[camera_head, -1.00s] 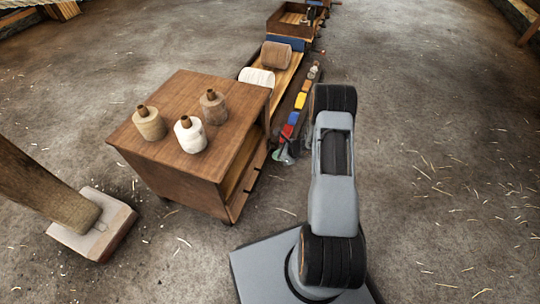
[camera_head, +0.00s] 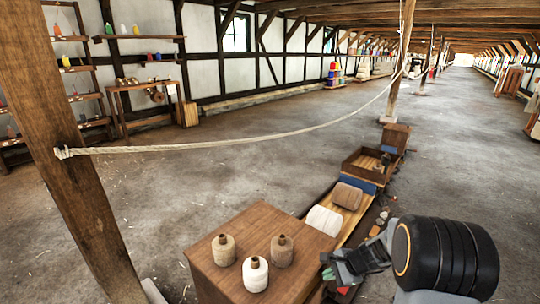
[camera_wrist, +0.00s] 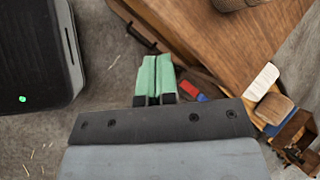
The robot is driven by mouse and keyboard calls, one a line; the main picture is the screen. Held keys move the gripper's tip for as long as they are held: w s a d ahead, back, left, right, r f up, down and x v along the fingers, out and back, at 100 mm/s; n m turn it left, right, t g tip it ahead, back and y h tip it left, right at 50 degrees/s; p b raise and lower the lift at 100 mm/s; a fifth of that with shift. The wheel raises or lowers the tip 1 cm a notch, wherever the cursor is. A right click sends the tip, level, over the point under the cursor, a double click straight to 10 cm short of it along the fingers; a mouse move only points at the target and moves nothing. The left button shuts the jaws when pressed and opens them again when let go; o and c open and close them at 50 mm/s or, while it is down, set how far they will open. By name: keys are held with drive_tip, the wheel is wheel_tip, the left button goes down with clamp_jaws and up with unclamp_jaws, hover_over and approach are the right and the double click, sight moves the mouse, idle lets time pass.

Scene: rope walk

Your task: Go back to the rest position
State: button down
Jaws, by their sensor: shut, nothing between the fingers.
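My gripper shows in the wrist view (camera_wrist: 156,80) with its two green fingers pressed together and nothing between them. In the head view my gripper (camera_head: 327,273) is at the lower right, just to the right of the wooden cabinet (camera_head: 232,275), partly hidden by my own arm. The arm is folded, with a large black joint in front. I cannot tell from the head view whether the fingers touch anything.
A post (camera_head: 85,170) with a rope (camera_head: 250,142) stands left. Floor beyond is open.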

drive_tip(key=s+r+n+h+p, duration=0.2)
drive_tip(key=s+r+n+p, duration=0.3)
drive_tip(key=r, duration=0.7)
drive_tip(key=s+a+r+n+h+p, duration=0.1)
drive_tip(key=s+r+n+p, duration=0.4)
drive_tip(key=r, duration=0.7)
drive_tip(key=s+a+r+n+h+p, duration=0.1)
drive_tip(key=s+r+n+h+p, duration=0.2)
drive_tip(key=r, duration=1)
drive_tip(key=s+n+p, duration=0.2)
drive_tip(key=s+p, duration=0.3)
drive_tip(key=p, duration=0.1)
drive_tip(key=shift+a+t+h, duration=0.2)
drive_tip(key=shift+t+h, duration=0.1)
drive_tip(key=c, duration=1.9)
unclamp_jaws()
